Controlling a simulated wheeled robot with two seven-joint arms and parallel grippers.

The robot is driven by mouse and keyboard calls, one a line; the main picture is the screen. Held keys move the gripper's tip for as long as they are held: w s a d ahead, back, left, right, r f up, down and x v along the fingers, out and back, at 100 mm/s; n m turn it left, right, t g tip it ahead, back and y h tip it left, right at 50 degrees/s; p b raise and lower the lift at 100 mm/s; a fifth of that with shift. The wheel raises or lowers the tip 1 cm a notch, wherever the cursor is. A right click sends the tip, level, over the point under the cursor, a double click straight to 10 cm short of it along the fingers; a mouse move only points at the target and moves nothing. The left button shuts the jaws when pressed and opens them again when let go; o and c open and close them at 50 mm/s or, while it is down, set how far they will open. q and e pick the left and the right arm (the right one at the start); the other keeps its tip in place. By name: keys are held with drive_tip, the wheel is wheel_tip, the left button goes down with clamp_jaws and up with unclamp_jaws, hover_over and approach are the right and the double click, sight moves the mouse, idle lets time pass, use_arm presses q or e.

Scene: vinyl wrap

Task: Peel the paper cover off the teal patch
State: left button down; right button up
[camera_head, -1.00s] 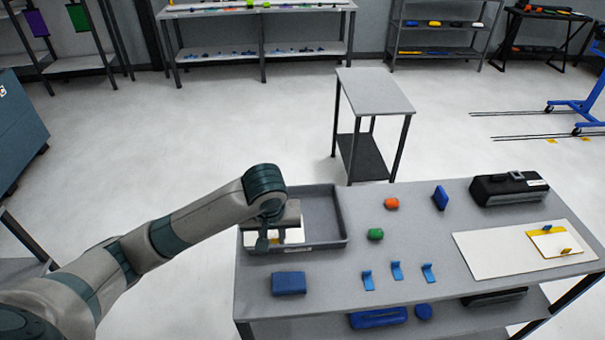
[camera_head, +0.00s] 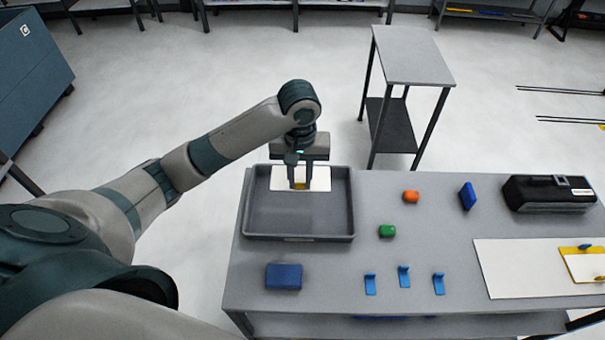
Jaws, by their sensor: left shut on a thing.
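My left gripper (camera_head: 300,184) points down over the back part of a grey tray (camera_head: 300,238). Its fingers are shut on a white sheet (camera_head: 320,178) with a yellow part between the fingertips. The sheet overlaps the tray's back rim in the picture; I cannot tell whether it touches the tray. No teal patch can be made out. At the right, a white board (camera_head: 495,270) carries a yellow-edged piece (camera_head: 567,264) with a white face and a small blue clip (camera_head: 585,247). My right gripper is not in view.
A side table (camera_head: 415,55) stands behind. The tray's front is empty.

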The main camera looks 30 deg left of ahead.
sight(300, 190)
use_arm(q)
drive_tip(key=shift+s, duration=0.2)
drive_tip(key=shift+w+f, duration=0.1)
drive_tip(key=shift+f, duration=2.05)
wheel_tip(300, 190, down, 4)
drive_tip(key=b, duration=0.2)
drive_tip(key=shift+f+b, duration=0.2)
drive_tip(key=shift+b, duration=0.1)
drive_tip(key=shift+f+b, duration=0.6)
drive_tip(key=shift+b, duration=0.35)
drive_tip(key=c, duration=1.4)
unclamp_jaws()
drive_tip(key=shift+c, duration=0.2)
